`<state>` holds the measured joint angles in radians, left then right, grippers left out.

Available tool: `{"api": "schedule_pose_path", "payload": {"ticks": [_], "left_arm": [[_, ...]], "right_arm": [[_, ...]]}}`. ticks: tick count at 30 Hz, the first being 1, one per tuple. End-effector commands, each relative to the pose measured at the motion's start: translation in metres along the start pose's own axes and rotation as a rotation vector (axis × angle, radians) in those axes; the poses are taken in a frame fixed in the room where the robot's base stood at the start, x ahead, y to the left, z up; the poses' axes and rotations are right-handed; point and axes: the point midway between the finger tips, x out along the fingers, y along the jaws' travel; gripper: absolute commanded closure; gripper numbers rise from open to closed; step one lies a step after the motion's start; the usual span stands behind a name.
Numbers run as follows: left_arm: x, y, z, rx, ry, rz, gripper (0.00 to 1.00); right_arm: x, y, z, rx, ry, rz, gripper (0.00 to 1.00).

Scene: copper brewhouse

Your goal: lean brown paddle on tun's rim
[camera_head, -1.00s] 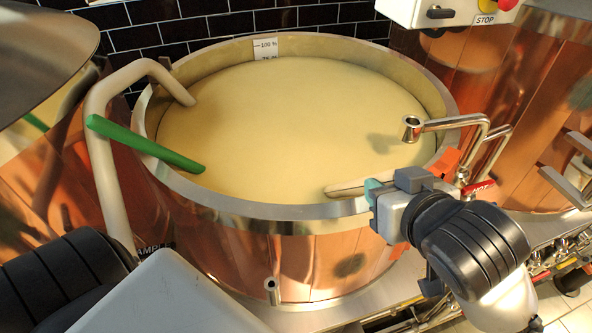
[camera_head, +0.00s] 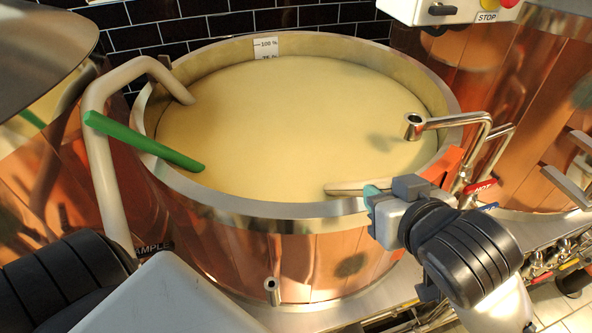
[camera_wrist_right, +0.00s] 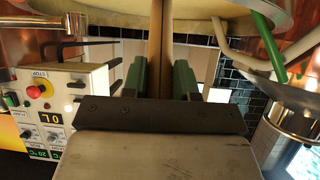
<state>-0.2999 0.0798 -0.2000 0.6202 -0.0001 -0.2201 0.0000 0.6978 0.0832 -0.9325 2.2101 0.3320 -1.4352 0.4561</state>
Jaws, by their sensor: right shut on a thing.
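The tun (camera_head: 265,212) is a wide copper vessel with a steel rim, filled with pale yellow mash. The brown paddle (camera_head: 345,187) shows as a short, light tan length over the front right of the mash, just inside the rim. My right gripper (camera_head: 371,195) is at the front right rim, shut on the paddle. In the right wrist view, the brown shaft (camera_wrist_right: 160,40) runs between the green finger pads (camera_wrist_right: 160,78). The gripper hides part of the paddle, so I cannot tell whether it touches the rim. My left gripper is out of view; only its arm shows at lower left.
A green paddle (camera_head: 145,142) leans over the tun's left rim. A thick beige pipe (camera_head: 100,140) bends over the left rim. A steel spout (camera_head: 450,122) reaches over the right rim. A control box with STOP label (camera_head: 440,12) hangs at upper right.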

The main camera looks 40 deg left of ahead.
Motion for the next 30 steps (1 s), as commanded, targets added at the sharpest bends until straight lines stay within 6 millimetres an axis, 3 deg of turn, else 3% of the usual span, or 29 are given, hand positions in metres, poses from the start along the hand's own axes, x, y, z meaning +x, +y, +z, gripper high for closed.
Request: {"api": "schedule_pose_path", "payload": {"ticks": [1,6,17,22,28,30], "left_arm": [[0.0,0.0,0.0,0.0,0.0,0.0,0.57],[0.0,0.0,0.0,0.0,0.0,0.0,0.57],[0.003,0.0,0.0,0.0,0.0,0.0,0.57],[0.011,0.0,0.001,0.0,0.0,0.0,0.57],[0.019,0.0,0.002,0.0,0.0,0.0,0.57],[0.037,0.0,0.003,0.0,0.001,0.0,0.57]], "right_arm": [[0.002,0.0,0.005,0.002,-0.016,0.0,0.67],[0.001,0.0,0.003,0.002,-0.012,0.001,0.42],[-0.004,0.0,0.003,0.001,-0.01,0.001,0.42],[-0.03,0.0,0.004,0.0,-0.005,0.001,0.42],[-0.08,0.0,0.003,-0.002,-0.002,0.002,0.42],[-0.083,0.001,0.007,0.001,-0.001,0.002,0.42]]}}
